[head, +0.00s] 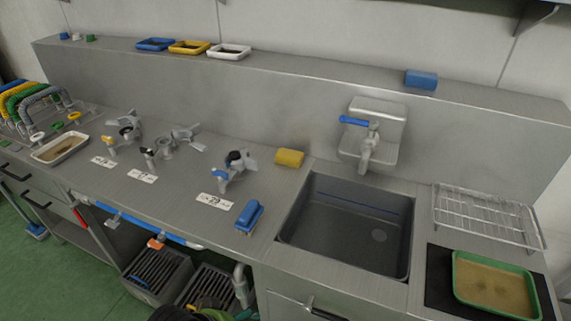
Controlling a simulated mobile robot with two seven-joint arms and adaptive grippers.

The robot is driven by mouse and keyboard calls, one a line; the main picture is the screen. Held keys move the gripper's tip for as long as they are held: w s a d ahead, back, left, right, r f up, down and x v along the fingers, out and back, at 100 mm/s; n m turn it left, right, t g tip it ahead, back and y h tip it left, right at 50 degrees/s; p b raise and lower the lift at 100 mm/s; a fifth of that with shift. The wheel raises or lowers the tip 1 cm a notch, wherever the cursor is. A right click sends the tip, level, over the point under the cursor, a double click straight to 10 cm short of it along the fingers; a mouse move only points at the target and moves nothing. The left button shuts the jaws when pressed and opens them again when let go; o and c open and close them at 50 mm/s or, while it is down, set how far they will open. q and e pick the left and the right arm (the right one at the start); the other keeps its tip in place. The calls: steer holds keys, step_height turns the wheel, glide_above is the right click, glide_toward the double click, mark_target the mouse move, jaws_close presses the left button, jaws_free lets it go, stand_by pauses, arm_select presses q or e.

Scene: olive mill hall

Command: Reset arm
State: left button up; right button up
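Neither of my grippers shows in the head view, and I see no arm of mine over the counter. The steel counter (190,225) runs across the view with a sink (345,235) set into it at the right of the middle. A wall tap with a blue lever (355,121) is mounted behind the sink. Several grey metal fittings stand on the counter left of the sink, one with a blue part (220,175). White labels (215,201) lie in front of them.
A blue brush (249,217) and a yellow sponge (289,158) lie left of the sink. A wire rack (485,213) and a green tray (495,287) are at the right. Small trays (229,52) and a blue block (421,80) sit on the back ledge. Crates (157,275) stand below the counter.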

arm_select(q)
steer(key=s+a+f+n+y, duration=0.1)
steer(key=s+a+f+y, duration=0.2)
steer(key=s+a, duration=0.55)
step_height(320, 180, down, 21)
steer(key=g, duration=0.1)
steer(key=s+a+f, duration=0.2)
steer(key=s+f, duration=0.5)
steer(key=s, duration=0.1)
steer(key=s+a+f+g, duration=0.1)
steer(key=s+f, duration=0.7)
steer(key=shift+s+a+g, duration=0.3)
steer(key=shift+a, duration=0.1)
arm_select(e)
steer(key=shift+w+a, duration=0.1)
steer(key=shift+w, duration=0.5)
